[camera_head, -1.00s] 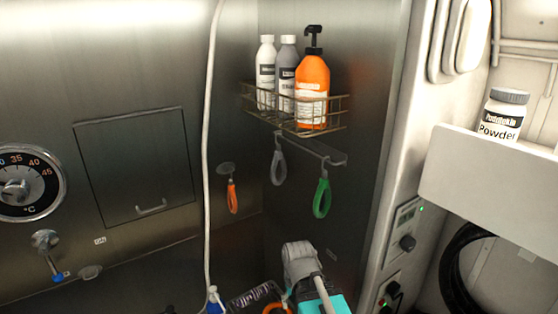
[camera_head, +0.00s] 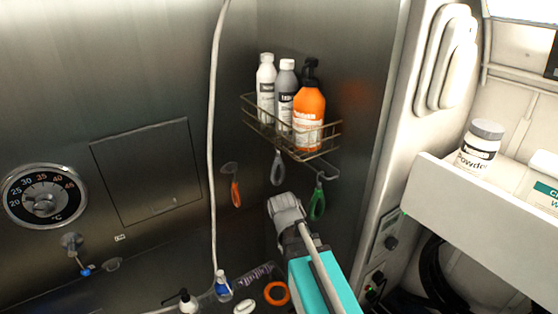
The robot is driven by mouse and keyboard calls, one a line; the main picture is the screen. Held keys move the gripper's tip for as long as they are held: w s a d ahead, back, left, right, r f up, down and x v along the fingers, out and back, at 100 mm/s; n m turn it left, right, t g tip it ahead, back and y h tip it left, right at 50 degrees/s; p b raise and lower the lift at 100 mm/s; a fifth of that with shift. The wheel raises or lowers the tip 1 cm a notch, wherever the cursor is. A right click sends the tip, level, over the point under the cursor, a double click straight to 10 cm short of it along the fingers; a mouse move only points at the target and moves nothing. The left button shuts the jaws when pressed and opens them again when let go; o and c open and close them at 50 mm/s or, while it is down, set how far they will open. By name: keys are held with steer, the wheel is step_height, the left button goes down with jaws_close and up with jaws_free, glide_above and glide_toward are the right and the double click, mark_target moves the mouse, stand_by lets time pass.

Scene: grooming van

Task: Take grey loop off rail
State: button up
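The grey loop (camera_head: 277,168) hangs on the steel wall below the wire basket, from the left part of the rail (camera_head: 322,171). The green loop (camera_head: 317,202) hangs from the same rail to its right. The orange loop (camera_head: 235,192) hangs on a separate wall hook to the left. My gripper (camera_head: 284,200) is below the rail, under the grey loop and to the left of the green loop. A gap shows between it and the grey loop in the picture. Its fingers are too small and foreshortened to tell whether they are apart.
The wire basket (camera_head: 262,126) above the rail holds an orange pump bottle (camera_head: 308,105) and two slimmer bottles. A pale hose (camera_head: 212,140) hangs left of the loops. A white shelf (camera_head: 455,208) with a powder tub (camera_head: 480,146) juts out at right.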

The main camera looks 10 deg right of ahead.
steer(key=w+r+m+h+p, duration=0.1)
steer(key=w+r+m+h, duration=0.3)
steer(key=w+r+h, duration=0.15)
steer(key=m+t+h, duration=0.6)
steer(key=m+h, duration=0.2)
steer(key=h, duration=0.1)
glide_toward(275, 158)
steer(key=v, duration=0.3)
steer(key=shift+w+f, duration=0.1)
steer(key=shift+w, duration=0.1)
steer(key=x, duration=0.8)
steer(key=shift+d, duration=0.2)
steer(key=shift+w, duration=0.15)
steer(key=shift+x, duration=2.6)
